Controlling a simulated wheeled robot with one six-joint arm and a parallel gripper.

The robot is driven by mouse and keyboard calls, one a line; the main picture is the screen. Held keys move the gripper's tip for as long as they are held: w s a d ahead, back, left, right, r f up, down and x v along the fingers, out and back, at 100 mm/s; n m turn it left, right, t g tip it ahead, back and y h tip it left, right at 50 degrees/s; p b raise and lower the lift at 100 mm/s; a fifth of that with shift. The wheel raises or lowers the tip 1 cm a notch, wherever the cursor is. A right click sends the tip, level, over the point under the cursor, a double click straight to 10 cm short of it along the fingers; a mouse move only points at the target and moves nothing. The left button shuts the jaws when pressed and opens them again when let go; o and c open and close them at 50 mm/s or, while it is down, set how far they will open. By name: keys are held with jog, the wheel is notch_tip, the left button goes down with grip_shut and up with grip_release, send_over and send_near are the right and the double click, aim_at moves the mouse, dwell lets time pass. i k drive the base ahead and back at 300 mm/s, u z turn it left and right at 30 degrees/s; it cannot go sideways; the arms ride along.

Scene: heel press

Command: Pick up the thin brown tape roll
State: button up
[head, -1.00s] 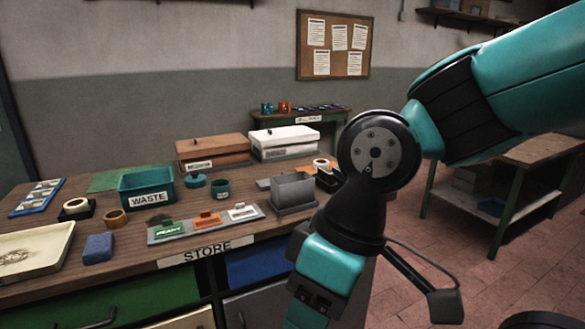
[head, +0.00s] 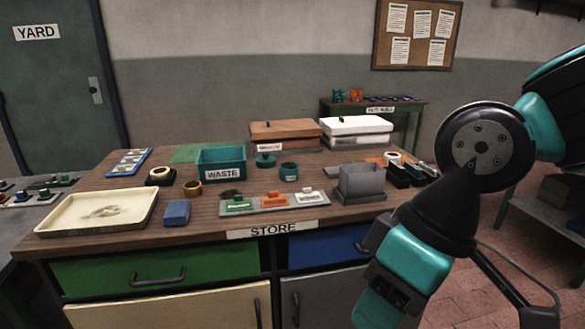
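A small brown tape roll (head: 192,188) lies flat on the wooden bench top (head: 110,175), left of the middle. It sits in front of the teal WASTE bin (head: 221,173) and behind a blue block (head: 177,213). A paler tape roll (head: 160,174) rests on a black base to its left. Another pale roll (head: 393,157) shows by black holders at the bench's right end. My arm hangs at the right of the picture, well away from the brown roll. Its lower end runs out of the frame, so my gripper's fingers are not seen.
A cream tray (head: 97,211) fills the bench's front left. A grey rack with coloured tags (head: 273,202), a grey holder (head: 361,184) and teal pots stand to the right. Lidded boxes (head: 285,132) stand at the back. Drawers are below. A side table (head: 30,225) stands at left.

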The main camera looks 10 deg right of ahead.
aim_at(193, 189)
jog(key=z, duration=0.35)
jog(key=k, duration=0.25)
jog(key=u, duration=1.45)
jog(key=i, duration=1.95)
jog(key=z, duration=0.05)
